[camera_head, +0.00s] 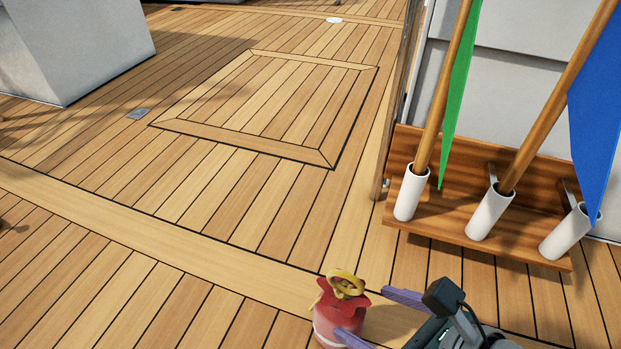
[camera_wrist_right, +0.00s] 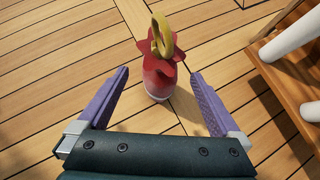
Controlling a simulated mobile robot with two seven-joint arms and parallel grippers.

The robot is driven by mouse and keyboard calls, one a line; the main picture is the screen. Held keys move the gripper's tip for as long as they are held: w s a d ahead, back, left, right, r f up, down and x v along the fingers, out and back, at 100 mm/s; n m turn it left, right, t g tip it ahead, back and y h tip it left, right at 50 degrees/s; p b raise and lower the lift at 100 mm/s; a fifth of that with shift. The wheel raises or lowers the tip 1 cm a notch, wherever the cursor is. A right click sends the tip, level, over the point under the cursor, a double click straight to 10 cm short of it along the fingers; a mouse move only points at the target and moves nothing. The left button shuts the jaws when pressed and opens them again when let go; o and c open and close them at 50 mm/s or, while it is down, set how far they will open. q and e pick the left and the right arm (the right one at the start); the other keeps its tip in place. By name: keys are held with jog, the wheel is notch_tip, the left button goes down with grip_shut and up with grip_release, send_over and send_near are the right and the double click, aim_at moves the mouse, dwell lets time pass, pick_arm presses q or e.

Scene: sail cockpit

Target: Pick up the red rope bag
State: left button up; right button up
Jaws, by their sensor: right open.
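The red rope bag (camera_head: 335,316) stands upright on the teak deck at the bottom of the head view. It has a pale band low down, a gathered red top and a loop of yellow rope above it. It also shows in the right wrist view (camera_wrist_right: 160,78), beyond and between the finger tips. My right gripper (camera_head: 372,315) is open, with purple fingers, one on each side of the bag in the head view. In the right wrist view the gripper (camera_wrist_right: 160,80) is empty, and I cannot tell whether a finger touches the bag. My left gripper is not in view.
A wooden rack (camera_head: 480,225) with white tube holders stands to the right, holding a green flag (camera_head: 460,90) and a blue flag (camera_head: 598,110) on poles. A white block (camera_head: 75,45) stands at the upper left.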

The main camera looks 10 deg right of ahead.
aim_at(356, 323)
jog(key=shift+n+g, duration=0.3)
jog(key=shift+n, duration=0.1)
jog(key=f, duration=0.2)
jog(key=f+b, duration=0.1)
jog(key=f, duration=0.1)
jog(key=shift+s, duration=0.4)
jog(key=b+x, duration=0.3)
jog(key=shift+w+d+f, duration=0.1)
jog(key=shift+w+f, duration=0.05)
jog(key=shift+f, duration=0.15)
jog(key=shift+w+a+f+b, duration=0.25)
jog(key=shift+w+f+b, duration=0.15)
jog(key=shift+b, duration=0.2)
jog(key=b+x, duration=0.4)
jog(key=shift+d+f, duration=0.15)
jog(key=shift+w+f+b, duration=0.1)
jog(key=shift+w+b, duration=0.1)
jog(key=shift+b, duration=0.2)
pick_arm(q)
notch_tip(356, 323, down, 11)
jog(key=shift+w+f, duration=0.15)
pick_arm(e)
jog(key=shift+w, duration=0.1)
jog(key=shift+c, duration=1.4)
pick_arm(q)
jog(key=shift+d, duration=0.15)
pick_arm(e)
jog(key=c, duration=1.2)
